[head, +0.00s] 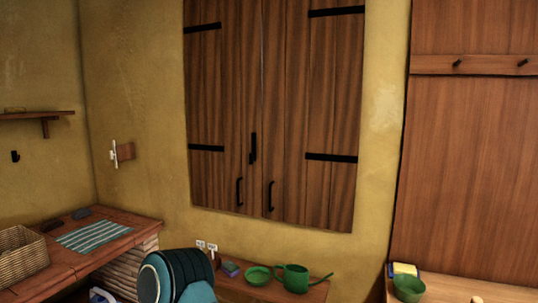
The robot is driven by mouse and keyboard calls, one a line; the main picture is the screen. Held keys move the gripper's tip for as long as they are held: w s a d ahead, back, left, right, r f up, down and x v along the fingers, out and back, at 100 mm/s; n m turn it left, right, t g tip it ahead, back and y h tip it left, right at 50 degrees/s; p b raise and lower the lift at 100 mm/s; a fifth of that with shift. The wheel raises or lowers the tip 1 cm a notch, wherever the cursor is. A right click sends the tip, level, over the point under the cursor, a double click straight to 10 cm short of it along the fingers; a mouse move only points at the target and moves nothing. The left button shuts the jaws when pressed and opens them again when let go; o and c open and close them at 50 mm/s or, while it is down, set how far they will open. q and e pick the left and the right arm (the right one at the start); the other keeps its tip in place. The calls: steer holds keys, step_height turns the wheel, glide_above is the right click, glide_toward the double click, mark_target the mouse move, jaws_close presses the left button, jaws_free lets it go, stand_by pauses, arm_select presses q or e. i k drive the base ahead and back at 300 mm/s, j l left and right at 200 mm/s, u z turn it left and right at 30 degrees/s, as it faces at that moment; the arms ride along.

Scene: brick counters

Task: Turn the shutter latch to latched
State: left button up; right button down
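The dark wooden shutters (229,110) hang on the wall, both leaves flush along the centre seam. A small black latch bar (253,147) stands about upright near the seam, with a short black piece beside its lower end. I cannot tell from here whether it engages the other leaf. Two black pull handles, one on the left leaf (239,191) and one on the right leaf (270,196), sit below the latch. Neither of my grippers is in view, and nothing touches the latch.
A low wooden bench (232,288) below the shutters holds a green watering can (296,279) and a green bowl (258,275). A brick counter (75,267) at left holds a basket (22,255) and striped cloth (95,236).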

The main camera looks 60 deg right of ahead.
mark_target(252, 156)
steer(key=i+l+z, duration=0.1)
steer(key=i+z, duration=0.15)
steer(key=z, duration=0.2)
steer(key=i+z, duration=0.25)
steer(key=z, duration=0.2)
steer(key=i+z, duration=0.25)
steer(key=z, duration=0.25)
